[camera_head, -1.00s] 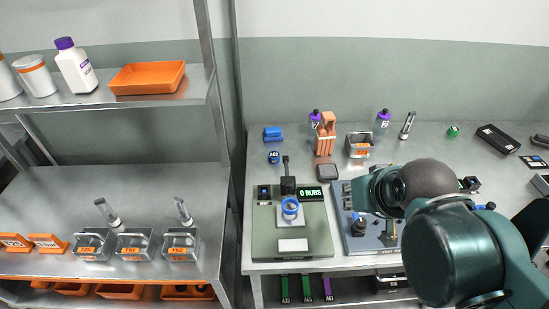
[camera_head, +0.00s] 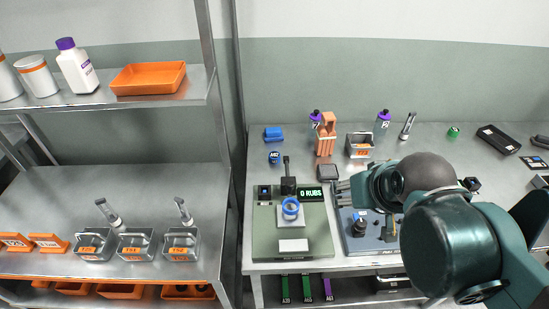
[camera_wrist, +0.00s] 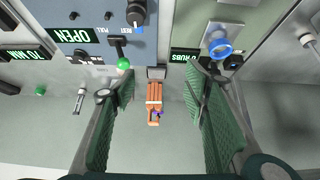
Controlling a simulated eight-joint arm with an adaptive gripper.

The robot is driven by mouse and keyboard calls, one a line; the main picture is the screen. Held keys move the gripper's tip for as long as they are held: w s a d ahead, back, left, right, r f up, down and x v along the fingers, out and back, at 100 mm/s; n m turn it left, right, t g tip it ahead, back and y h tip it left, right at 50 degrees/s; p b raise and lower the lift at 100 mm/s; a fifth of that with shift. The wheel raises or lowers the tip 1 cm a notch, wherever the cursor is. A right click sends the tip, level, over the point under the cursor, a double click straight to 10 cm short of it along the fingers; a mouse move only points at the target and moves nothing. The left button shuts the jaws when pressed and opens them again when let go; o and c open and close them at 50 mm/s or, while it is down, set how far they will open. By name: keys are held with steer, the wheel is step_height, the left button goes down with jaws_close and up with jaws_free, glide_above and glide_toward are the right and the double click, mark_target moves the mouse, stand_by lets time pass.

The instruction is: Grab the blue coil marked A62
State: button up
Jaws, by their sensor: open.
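A small blue coil with a dark label (camera_head: 274,157), which seems to read A62, sits near the left end of the steel table in the head view. I cannot make it out in the wrist view. My gripper (camera_head: 342,193) hangs over the table to the right of the coil and nearer the front, clearly apart from it. In the wrist view my gripper (camera_wrist: 160,105) has its green-padded fingers wide apart with nothing held between them.
A blue ring (camera_head: 291,208) stands on the green machine showing "0 RUBS" (camera_head: 310,193), in front of the coil. A shelf post (camera_head: 217,110) rises left.

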steer(key=w+a+r+n+g+p, duration=0.2)
steer(key=w+a+r+n+p, duration=0.15)
steer(key=w, duration=0.65)
steer(key=n+g+p, duration=0.5)
steer(key=n+p, duration=0.4)
steer(key=n, duration=0.3)
glide_above(274, 155)
steer(key=shift+m, duration=0.25)
steer(key=f, duration=1.2)
steer(key=shift+s+d+f, duration=0.1)
steer(key=shift+s+d, duration=0.05)
steer(key=shift+d, duration=0.15)
steer(key=shift+w+a+f, duration=0.25)
steer(key=shift+a+f, duration=0.05)
steer(key=shift+f, duration=0.25)
steer(key=shift+f, duration=0.15)
steer(key=shift+f, duration=1.15)
steer(key=shift+f, duration=0.1)
steer(key=shift+f, duration=2.55)
